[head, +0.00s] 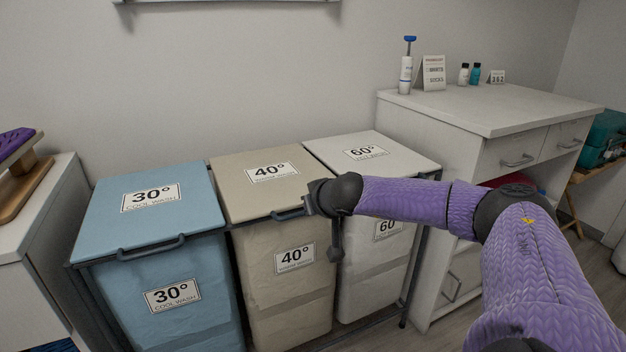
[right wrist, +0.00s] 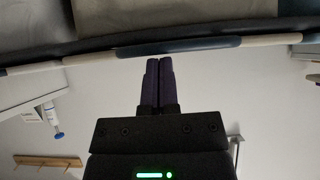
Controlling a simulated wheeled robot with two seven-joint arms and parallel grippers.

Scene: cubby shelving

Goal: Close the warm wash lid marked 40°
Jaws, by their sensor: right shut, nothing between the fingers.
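The beige lid marked 40° (head: 235,190) lies flat over the beige 40° hamper (head: 262,272), level with the lids beside it. Its dark handle (head: 288,214) runs along the front edge. My right gripper (head: 310,204) is at the right end of that handle, by the lid's front right corner. In the right wrist view the two fingers (right wrist: 158,62) are together and empty. Their tips are at a rim with a dark handle section (right wrist: 180,47); I cannot tell whether they touch it. My left gripper is not in view.
The blue 30° lid (head: 105,215) and the white 60° lid (head: 400,152) also lie flat on either side. A white cabinet (head: 455,112) stands at the right, with a pump bottle (head: 405,75) on top. Another white cabinet (head: 62,190) stands at the left.

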